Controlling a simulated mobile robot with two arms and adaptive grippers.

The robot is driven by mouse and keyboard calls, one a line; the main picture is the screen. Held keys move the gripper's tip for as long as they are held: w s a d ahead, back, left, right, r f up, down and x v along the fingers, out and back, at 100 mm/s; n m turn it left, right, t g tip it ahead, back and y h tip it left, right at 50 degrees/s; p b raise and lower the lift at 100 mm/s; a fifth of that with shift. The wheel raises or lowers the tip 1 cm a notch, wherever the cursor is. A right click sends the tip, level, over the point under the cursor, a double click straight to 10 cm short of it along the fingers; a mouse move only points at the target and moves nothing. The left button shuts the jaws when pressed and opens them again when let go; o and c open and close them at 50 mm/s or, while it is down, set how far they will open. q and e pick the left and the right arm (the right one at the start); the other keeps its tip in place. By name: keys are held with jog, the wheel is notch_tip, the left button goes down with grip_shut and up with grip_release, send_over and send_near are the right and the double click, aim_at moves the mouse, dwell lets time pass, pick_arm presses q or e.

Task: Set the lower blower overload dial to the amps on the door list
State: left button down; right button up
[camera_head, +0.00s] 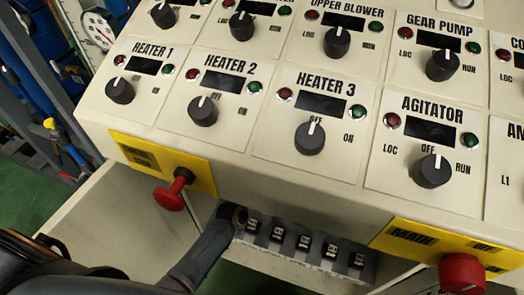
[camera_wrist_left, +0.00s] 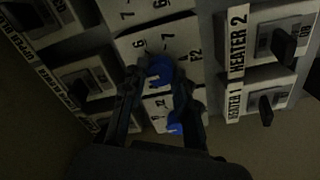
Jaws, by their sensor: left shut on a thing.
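In the dark left wrist view, a blue dial (camera_wrist_left: 160,69) sits on a pale plate marked with numbers around it, among them 6 and 7. My left gripper (camera_wrist_left: 158,82) is shut on this dial, one dark finger on each side. The fingers cover part of its scale, so its exact setting cannot be read. A second blue dial (camera_wrist_left: 175,127) sits on another plate, partly hidden by the right finger. I cannot tell which dial is the blower's. In the head view, my left arm reaches under the console and its gripper is hidden. The door list is not readable anywhere.
Breakers labelled HEATER 2 (camera_wrist_left: 283,46) and HEATER 1 (camera_wrist_left: 266,110) flank the dials closely on the right, with more on the left. In the head view, a row of switches (camera_head: 304,246), a red knob (camera_head: 171,196) and another red knob (camera_head: 462,273) lie below the sloped console.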

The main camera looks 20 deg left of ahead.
dwell(0.3)
pick_arm(q)
jog(key=c, duration=1)
grip_release()
jog(key=s, duration=1.2)
jog(key=shift+a+f, duration=0.15)
jog(key=shift+a, duration=0.15)
